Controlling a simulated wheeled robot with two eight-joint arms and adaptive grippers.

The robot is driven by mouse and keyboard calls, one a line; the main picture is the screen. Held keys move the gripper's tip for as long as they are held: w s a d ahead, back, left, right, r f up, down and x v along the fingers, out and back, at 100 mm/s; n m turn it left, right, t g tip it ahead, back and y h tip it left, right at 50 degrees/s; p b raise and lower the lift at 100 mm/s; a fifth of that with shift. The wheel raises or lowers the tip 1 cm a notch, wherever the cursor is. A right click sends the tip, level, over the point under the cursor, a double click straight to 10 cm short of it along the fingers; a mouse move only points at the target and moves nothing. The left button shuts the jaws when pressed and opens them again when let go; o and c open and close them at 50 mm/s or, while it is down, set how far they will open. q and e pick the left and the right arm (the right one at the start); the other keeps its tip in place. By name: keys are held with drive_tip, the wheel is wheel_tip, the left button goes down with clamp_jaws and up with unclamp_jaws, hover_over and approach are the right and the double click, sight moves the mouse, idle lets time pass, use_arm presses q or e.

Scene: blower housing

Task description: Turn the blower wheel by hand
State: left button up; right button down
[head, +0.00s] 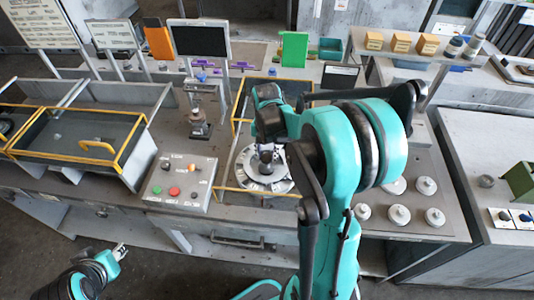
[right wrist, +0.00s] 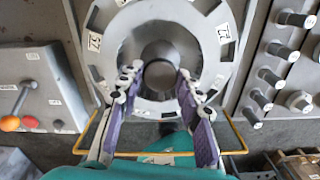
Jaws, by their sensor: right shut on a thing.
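The blower wheel (head: 252,181) is a pale grey disc with labels, set in the bench in the middle of the head view. In the right wrist view the wheel (right wrist: 190,22) fills the upper middle, with a round grey hub (right wrist: 159,75) at its centre. My right gripper (right wrist: 157,78) has its two purple-padded fingers on either side of the hub, shut on it. In the head view my right gripper (head: 266,154) is over the wheel, partly hidden by my right arm. My left gripper (head: 119,252) is low at the left, away from the bench; its opening is too small to judge.
A control box (head: 181,183) with coloured buttons stands left of the wheel. Several round white knobs (head: 399,215) sit on the panel to the right. A yellow-edged tray (head: 70,150) is at the left, and a dark monitor (head: 200,39) stands behind.

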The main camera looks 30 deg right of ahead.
sight(267, 158)
drive_tip(key=c, duration=1)
unclamp_jaws()
wheel_tip(267, 158, up, 12)
drive_tip(key=shift+r, duration=0.1)
drive_tip(key=s+a+f+m+t+b, duration=0.2)
drive_tip(key=s+a+f+m, duration=0.1)
drive_tip(key=m, duration=0.5)
drive_tip(key=s+a+f+m+t+b, duration=0.2)
drive_tip(key=s+a+m, duration=0.2)
drive_tip(key=m, duration=0.5)
drive_tip(key=s+a+f+m+t+b, duration=0.2)
drive_tip(key=s+a+f+m+t, duration=0.1)
drive_tip(key=a+m, duration=0.4)
drive_tip(key=shift+s+a+f+m, duration=0.25)
drive_tip(key=shift+f+m, duration=0.1)
drive_tip(key=shift+m, duration=0.35)
